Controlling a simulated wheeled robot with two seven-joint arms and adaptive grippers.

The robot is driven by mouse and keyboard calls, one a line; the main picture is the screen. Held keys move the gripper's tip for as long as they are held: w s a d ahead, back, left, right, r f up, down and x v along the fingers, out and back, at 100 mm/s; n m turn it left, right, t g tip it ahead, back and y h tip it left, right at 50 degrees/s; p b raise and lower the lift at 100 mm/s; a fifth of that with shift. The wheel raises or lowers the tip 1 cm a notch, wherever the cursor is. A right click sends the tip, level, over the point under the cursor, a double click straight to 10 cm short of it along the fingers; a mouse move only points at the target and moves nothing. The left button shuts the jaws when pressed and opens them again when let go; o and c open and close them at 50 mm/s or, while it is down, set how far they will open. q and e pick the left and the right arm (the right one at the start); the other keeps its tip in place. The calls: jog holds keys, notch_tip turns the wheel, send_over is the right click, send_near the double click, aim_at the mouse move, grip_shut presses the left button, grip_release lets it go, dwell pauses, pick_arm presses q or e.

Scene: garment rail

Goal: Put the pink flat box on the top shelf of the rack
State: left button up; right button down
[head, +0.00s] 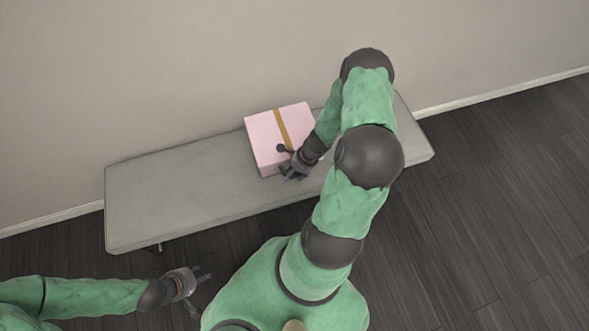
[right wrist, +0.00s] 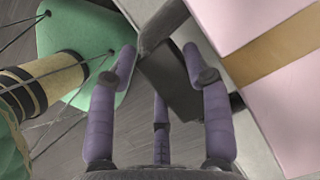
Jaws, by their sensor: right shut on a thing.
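The pink flat box (head: 265,130) with a gold ribbon lies on the grey bench, near its right part. In the right wrist view the box (right wrist: 294,106) fills the right side, beside the purple fingers (right wrist: 160,62). The exact contact is hard to see there. My left gripper (head: 202,288) is open and empty, low in front of the bench. The rack and its top shelf are not in view.
The long grey bench (head: 170,190) stands along the plain wall. Its left half is bare. Dark wooden floor (head: 490,190) is clear to the right of the bench. My right arm covers part of the bench's right end.

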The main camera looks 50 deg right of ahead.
jog(key=shift+w+d+f+b, duration=0.3)
jog(key=shift+d+f+b, duration=0.15)
jog(key=shift+f, duration=0.6)
jog(key=shift+w+d+f+b, duration=0.35)
jog(key=shift+f+b, duration=0.2)
jog(key=shift+f, duration=0.5)
jog(key=shift+w+d+f+b, duration=0.25)
jog(key=shift+d+f+b, duration=0.2)
jog(key=shift+f, duration=0.75)
jog(key=c, duration=0.6)
grip_release()
jog(key=shift+a, duration=0.1)
jog(key=shift+o, duration=0.2)
jog(key=p+v, duration=0.6)
jog(key=v, duration=0.6)
